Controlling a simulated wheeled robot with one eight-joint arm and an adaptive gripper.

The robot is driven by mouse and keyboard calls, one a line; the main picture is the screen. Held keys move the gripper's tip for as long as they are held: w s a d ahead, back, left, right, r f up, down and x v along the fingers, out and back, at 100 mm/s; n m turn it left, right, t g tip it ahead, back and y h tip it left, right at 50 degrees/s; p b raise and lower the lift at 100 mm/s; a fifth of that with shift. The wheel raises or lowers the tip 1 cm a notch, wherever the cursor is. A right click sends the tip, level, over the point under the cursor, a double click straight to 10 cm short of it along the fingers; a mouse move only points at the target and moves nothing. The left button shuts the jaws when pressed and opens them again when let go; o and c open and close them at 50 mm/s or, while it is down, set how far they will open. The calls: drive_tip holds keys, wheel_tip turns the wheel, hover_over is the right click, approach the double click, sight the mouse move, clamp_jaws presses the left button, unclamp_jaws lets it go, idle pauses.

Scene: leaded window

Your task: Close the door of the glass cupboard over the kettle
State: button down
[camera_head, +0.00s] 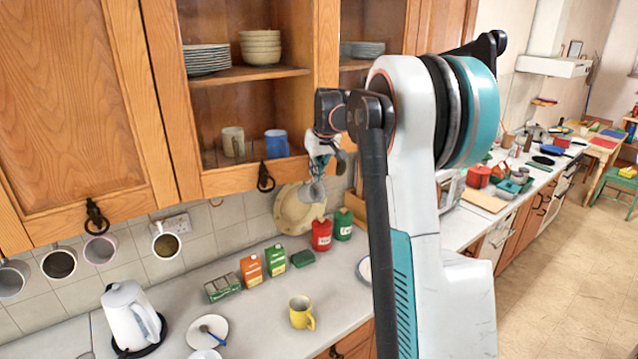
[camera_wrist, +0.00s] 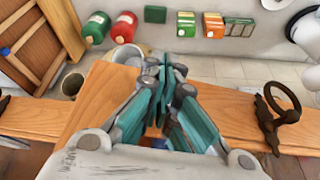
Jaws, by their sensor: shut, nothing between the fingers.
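The glass cupboard (camera_head: 262,75) has an oak frame and holds plates, bowls and two mugs. Its door's bottom rail (camera_head: 225,181) carries a black ring handle (camera_head: 265,178), which also shows in the wrist view (camera_wrist: 270,118). I cannot tell how far the door stands open. The white kettle (camera_head: 130,318) stands on the counter at the lower left. My gripper (camera_head: 316,188) is shut and empty, to the right of the handle. In the wrist view its fingers (camera_wrist: 166,70) overlap the wooden rail; whether they touch it is unclear.
A solid-door cupboard (camera_head: 75,90) adjoins on the left, with several mugs hanging below. On the counter (camera_head: 250,325) stand red and green canisters (camera_head: 321,235), small boxes, a yellow mug (camera_head: 301,312) and a plate. My arm hides part of the right side.

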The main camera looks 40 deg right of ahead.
drive_tip(key=w+n, duration=0.1)
drive_tip(key=w, duration=0.2)
drive_tip(key=w+d+n+p, duration=0.1)
drive_tip(key=w, duration=0.2)
drive_tip(key=w+d+n+y, duration=0.1)
drive_tip(key=w, duration=0.3)
drive_tip(key=shift+d+r, duration=0.1)
drive_tip(key=shift+r, duration=0.1)
